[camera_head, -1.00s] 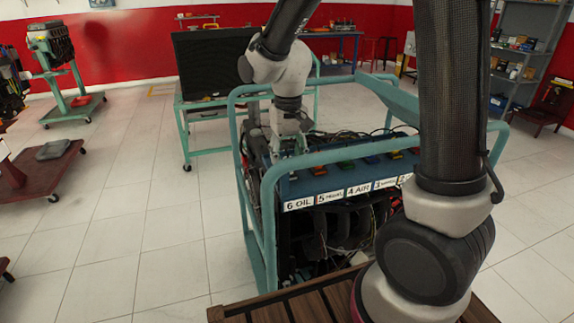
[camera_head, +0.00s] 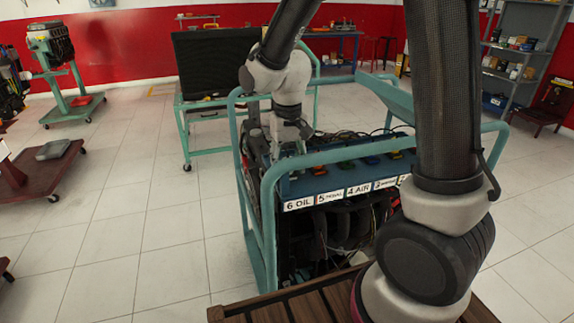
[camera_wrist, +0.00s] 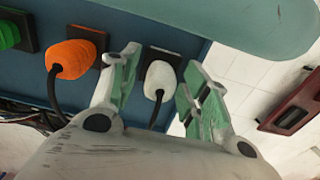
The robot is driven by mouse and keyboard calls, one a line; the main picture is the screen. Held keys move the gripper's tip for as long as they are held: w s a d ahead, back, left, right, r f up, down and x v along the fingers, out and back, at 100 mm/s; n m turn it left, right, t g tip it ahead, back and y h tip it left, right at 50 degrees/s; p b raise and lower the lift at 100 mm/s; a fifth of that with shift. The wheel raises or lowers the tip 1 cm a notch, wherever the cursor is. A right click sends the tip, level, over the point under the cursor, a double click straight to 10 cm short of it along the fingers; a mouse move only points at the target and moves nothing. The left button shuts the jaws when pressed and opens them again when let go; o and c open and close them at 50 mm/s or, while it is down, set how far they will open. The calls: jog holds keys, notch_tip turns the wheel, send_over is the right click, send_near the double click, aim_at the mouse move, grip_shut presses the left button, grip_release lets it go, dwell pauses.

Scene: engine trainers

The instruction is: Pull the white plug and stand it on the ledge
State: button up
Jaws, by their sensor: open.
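The white plug (camera_wrist: 160,78) sits in its dark socket on the blue panel (camera_wrist: 125,20) in the wrist view, its black cable hanging down. My gripper (camera_wrist: 163,72) is open, one green-padded finger on each side of the plug, with gaps visible. I cannot tell how far the fingertips reach along it. In the head view my gripper (camera_head: 285,145) is at the left end of the blue panel above the "6 OIL" label (camera_head: 299,203). The white plug is hidden there. I cannot tell for sure which surface is the ledge.
An orange plug (camera_wrist: 72,57) and a green plug (camera_wrist: 8,36) sit left of the white one. A teal rail (camera_wrist: 255,25) of the engine trainer crosses close at upper right. A slatted wooden surface (camera_head: 300,305) lies in front; open floor (camera_head: 150,230) is at left.

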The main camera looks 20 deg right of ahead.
grip_shut()
jog(key=shift+r, duration=0.1)
jog(key=shift+r, duration=2.85)
